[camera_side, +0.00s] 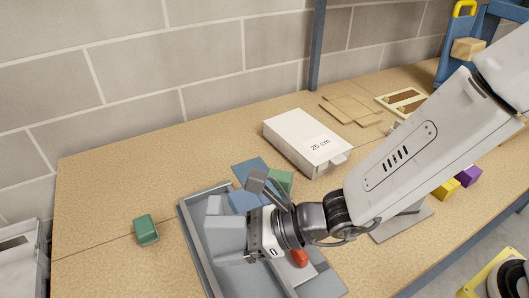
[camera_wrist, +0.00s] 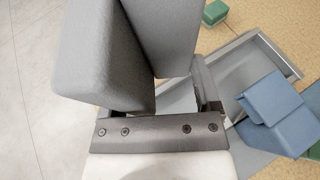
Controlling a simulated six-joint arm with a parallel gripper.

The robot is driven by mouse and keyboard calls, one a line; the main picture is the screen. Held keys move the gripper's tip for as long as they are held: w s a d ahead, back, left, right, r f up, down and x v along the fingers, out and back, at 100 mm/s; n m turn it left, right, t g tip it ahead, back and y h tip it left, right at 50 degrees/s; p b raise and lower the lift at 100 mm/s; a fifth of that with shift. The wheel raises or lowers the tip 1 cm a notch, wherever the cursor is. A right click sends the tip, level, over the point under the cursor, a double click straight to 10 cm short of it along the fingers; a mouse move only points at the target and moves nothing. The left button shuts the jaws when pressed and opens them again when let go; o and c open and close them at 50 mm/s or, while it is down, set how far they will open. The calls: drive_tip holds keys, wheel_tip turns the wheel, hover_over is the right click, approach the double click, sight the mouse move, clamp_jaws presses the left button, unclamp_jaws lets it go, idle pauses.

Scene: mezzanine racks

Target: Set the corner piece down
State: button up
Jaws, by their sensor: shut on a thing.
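The corner piece is a grey, thick-walled block with two walls meeting at an angle; in the side view the corner piece (camera_side: 222,235) is over the grey tray (camera_side: 190,232). My gripper (camera_side: 247,222) is shut on it. In the wrist view the grey corner piece (camera_wrist: 110,50) fills the upper left, in front of my gripper (camera_wrist: 160,112). Its underside is hidden, so I cannot tell whether it touches the tray. The tray (camera_wrist: 262,52) shows at the right of the wrist view.
A blue angled block (camera_side: 243,200) and a green block (camera_side: 281,181) are behind my gripper. A red object (camera_side: 299,258) lies beneath my wrist. A green cube (camera_side: 146,229) stands left of the tray. A white box (camera_side: 300,140) marked 25 cm lies behind. The table's left part is mostly clear.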

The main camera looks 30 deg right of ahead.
drive_tip(key=shift+n+g+y, duration=0.3)
drive_tip(key=shift+n+g, duration=0.2)
drive_tip(key=s+a, duration=0.1)
drive_tip(key=s, duration=0.1)
drive_tip(key=s+a+f, duration=0.1)
drive_tip(key=a, duration=0.1)
drive_tip(key=shift+s, duration=0.35)
drive_tip(key=shift+w+a, duration=0.1)
drive_tip(key=w+a+f, duration=0.8)
drive_tip(key=a, duration=0.1)
drive_tip(key=shift+w+f, duration=0.15)
drive_tip(key=shift+w, duration=0.1)
drive_tip(key=shift+w+a+f, duration=0.3)
drive_tip(key=shift+f, duration=0.2)
drive_tip(key=shift+w+a+f, duration=0.2)
drive_tip(key=shift+f, duration=1.6)
